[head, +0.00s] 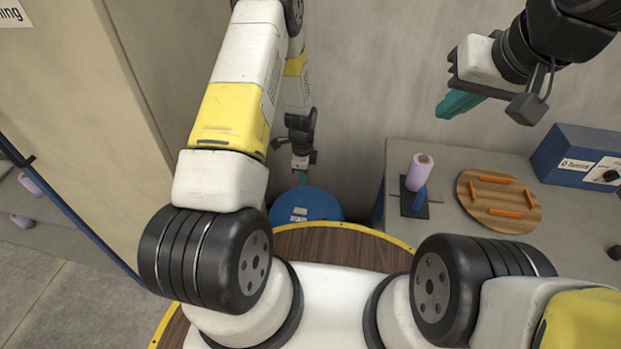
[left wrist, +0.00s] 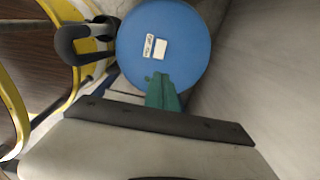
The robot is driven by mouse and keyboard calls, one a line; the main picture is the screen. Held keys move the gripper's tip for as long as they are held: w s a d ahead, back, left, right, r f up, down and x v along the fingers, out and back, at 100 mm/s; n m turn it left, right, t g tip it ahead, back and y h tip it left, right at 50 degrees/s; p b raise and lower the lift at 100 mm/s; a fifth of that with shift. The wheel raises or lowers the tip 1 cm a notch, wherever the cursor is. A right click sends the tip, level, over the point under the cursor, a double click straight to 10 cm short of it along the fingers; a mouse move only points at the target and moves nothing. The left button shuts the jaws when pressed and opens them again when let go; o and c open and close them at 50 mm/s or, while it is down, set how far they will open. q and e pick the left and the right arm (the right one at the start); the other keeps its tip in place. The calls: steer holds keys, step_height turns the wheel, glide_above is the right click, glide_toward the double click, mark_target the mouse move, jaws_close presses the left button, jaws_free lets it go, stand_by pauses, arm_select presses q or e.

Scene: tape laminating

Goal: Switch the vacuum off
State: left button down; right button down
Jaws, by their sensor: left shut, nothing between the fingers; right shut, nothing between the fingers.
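A blue box (head: 584,155) stands on the grey table at the right of the head view. Its front carries a blurred label and a white panel with a dark knob (head: 611,176); I take this to be the vacuum control. The knob's setting cannot be read. My right gripper (head: 460,103), with teal fingers, is shut and empty in the air left of the box and above the table. My left gripper (head: 302,178) is shut and empty, low by the back wall, far from the box. Its teal fingers also show in the left wrist view (left wrist: 163,92).
A round blue lid or drum top (head: 308,203) lies below my left gripper. On the table (head: 440,232) are a round wooden board (head: 500,199) with several orange strips, and a lilac roll (head: 419,172) beside a blue piece on a dark base. A small dark object (head: 615,252) sits at the right edge.

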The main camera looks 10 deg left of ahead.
arm_select(q)
steer(key=shift+f, duration=0.45)
glide_toward(304, 211)
step_height(304, 211, down, 7)
steer(key=shift+w+d+r, duration=0.1)
steer(key=shift+d, duration=0.05)
stand_by(0.3)
steer(key=shift+d+f, duration=0.1)
steer(key=shift+f, duration=0.15)
stand_by(0.4)
